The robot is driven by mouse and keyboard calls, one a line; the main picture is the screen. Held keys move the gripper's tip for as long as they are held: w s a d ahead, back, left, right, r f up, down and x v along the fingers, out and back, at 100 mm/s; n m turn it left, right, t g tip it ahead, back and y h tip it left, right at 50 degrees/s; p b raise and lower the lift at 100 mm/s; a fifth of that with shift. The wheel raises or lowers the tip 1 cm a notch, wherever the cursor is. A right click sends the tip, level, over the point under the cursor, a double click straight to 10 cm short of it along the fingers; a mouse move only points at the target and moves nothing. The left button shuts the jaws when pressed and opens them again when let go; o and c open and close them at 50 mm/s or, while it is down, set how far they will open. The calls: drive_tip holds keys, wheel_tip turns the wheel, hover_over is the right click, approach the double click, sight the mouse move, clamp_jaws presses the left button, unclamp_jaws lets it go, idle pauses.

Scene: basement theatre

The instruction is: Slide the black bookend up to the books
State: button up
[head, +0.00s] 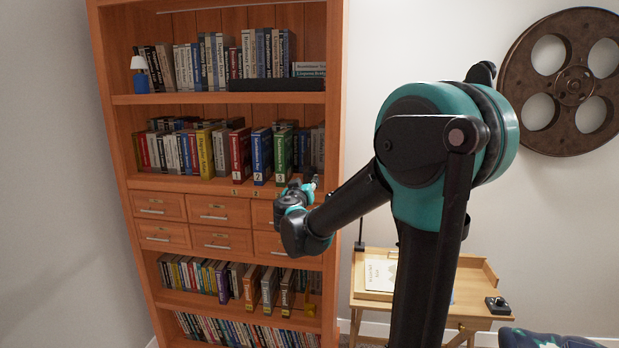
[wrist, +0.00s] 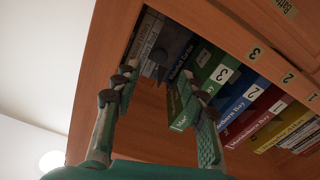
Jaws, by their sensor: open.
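Books stand in a row on the second shelf; red (head: 240,155), blue (head: 262,155) and green (head: 283,155) volumes stick out near its right part. They also show in the wrist view, with the green one (wrist: 217,82) close beside one finger. A dark upright piece (wrist: 159,62) beyond the fingertips, between grey books and the dark book by the green one, looks like the black bookend; its outline is unclear, and I cannot make it out in the head view. My gripper (wrist: 150,88) is open and empty, just in front of the shelf's right end, also seen in the head view (head: 312,185).
Drawers (head: 219,215) lie below this shelf, with more book shelves under them. The bookcase's right side post (head: 333,140) stands close to my gripper. A small wooden desk (head: 430,300) stands to the right, with a film reel (head: 572,85) on the wall.

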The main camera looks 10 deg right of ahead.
sight(310, 174)
drive_tip(key=x, duration=0.6)
drive_tip(key=shift+w+d, duration=0.1)
drive_tip(key=shift+w, duration=0.2)
drive_tip(key=shift+c, duration=0.6)
clamp_jaws()
